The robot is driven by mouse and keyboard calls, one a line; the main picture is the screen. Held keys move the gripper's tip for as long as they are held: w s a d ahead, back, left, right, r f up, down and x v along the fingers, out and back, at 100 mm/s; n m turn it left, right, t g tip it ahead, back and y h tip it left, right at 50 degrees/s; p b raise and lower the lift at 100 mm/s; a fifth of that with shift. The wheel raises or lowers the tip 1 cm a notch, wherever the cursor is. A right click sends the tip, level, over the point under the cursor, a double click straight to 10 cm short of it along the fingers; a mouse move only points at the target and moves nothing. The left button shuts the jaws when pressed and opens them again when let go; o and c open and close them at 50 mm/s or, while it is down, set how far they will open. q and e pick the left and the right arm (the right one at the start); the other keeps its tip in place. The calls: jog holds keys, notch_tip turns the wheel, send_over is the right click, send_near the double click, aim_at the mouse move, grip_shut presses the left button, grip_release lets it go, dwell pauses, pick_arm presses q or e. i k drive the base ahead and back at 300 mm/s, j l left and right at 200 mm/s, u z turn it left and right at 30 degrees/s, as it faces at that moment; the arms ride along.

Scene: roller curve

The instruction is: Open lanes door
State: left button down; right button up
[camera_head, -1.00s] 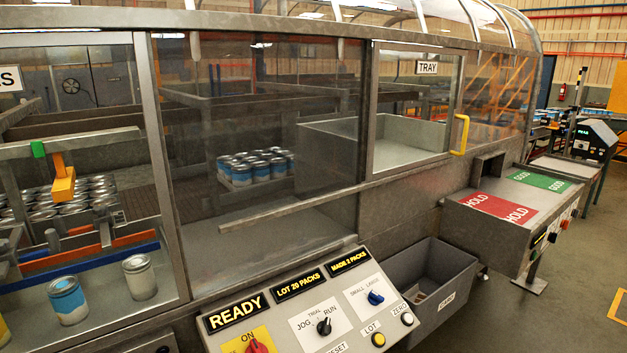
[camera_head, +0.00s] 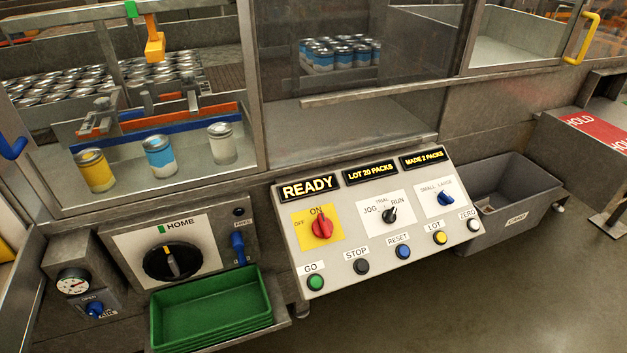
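The clear panel in front of the lanes, which appears to be the lanes door, fills the upper left of the head view. Its metal frame post (camera_head: 252,90) stands at the panel's right side, and the panel looks closed. A blue handle (camera_head: 12,148) shows at the far left edge; I cannot tell if it belongs to this door. Behind the panel stand a yellow can (camera_head: 95,170), a blue and white can (camera_head: 159,157) and a plain pale can (camera_head: 221,144). The door's label is out of view. Neither of my grippers is in view.
A control panel (camera_head: 345,285) reading READY juts out at centre. A HOME dial (camera_head: 172,262), a gauge (camera_head: 73,284) and a green tray (camera_head: 268,300) are at lower left. A grey bin (camera_head: 530,183) stands right. Open floor lies at lower right.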

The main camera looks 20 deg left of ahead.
aim_at(16, 140)
jog(key=u, duration=1.35)
